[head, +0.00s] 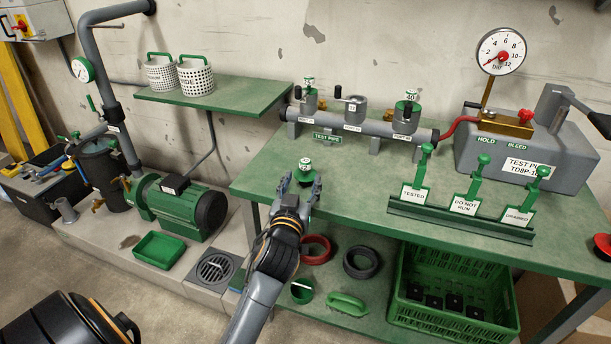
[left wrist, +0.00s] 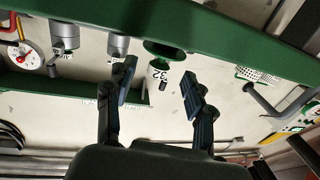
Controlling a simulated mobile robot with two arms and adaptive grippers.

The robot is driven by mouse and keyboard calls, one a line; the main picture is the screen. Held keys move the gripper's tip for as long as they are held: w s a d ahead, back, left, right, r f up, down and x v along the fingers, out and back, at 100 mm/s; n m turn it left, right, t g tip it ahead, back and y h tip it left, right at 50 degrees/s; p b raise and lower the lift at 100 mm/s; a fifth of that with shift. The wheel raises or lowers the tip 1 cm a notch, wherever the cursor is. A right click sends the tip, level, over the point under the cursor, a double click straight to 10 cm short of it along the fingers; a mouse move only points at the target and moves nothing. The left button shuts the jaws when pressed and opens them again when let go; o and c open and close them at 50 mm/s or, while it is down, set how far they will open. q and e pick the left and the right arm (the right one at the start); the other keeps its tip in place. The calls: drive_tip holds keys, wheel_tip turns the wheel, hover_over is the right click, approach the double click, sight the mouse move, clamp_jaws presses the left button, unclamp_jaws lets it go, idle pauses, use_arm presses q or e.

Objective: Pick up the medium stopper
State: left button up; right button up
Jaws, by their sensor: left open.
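The medium stopper (head: 305,168), a small green and grey plug, stands on the green bench near its left end. In the left wrist view a stopper marked 32 (left wrist: 159,71), with a wide green flange, shows upside down between the fingers. My left gripper (head: 297,183) is open, just in front of the stopper, with its fingers toward it; its fingers also show apart in the left wrist view (left wrist: 161,82). I cannot tell whether either finger touches the stopper. My right gripper is in neither view.
A grey manifold (head: 378,128) with ports and stoppers stands behind on the bench. Several green tags stand in a rack (head: 455,218) to the right, near the test pump (head: 520,155). A green crate (head: 455,290) is below. Bench between stopper and rack is clear.

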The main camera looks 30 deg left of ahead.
sight(304, 170)
use_arm(q)
drive_tip(key=x, duration=0.5)
drive_tip(key=shift+w+a+r, duration=0.25)
drive_tip(key=shift+w, duration=0.1)
clamp_jaws()
